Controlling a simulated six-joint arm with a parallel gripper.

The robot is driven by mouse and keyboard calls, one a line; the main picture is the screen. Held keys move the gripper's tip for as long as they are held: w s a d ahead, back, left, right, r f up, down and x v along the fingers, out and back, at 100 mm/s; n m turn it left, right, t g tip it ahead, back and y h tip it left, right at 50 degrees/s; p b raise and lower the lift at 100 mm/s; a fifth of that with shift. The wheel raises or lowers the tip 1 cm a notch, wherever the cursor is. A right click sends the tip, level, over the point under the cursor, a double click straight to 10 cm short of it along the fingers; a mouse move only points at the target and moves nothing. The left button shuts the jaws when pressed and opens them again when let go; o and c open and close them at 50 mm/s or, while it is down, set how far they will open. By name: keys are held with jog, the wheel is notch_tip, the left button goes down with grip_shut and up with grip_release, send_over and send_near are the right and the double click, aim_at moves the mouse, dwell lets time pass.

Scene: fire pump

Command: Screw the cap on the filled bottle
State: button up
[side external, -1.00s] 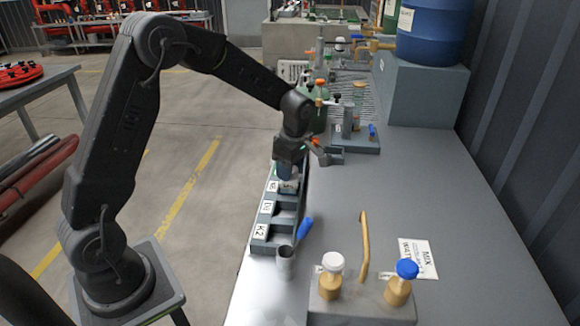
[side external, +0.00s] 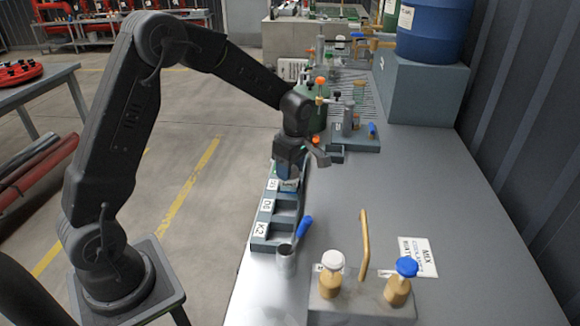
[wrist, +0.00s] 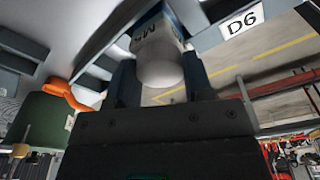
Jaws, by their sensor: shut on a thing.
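My gripper (side external: 289,172) is over the far end of a grey slotted rack (side external: 258,247) and points down. In the wrist view the gripper (wrist: 162,88) is shut, with a pale, round-ended piece between its dark fingers. This piece looks like the cap (wrist: 160,70). Just past it is a whitish body with dark lettering, which looks like the bottle (wrist: 150,32); cap and bottle appear in line and close together. I cannot tell whether they touch or how far the cap is turned. In the side view my gripper hides most of both.
A grey metal cup (side external: 286,264) with a blue handle stands near the rack. A grey block (side external: 345,308) holds white- and blue-topped tan fittings. A flat sign (side external: 417,257) lies beside it. A small fixture (side external: 357,138) stands beyond the gripper.

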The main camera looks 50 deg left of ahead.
jog(key=m, duration=0.4)
jog(key=shift+t, duration=0.3)
jog(key=shift+m, duration=0.6)
jog(key=m, duration=0.3)
jog(key=shift+m+t, duration=0.3)
jog(key=shift+s+m, duration=0.1)
jog(key=shift+m, duration=1)
jog(key=shift+m+h, duration=0.3)
jog(key=shift+m, duration=0.8)
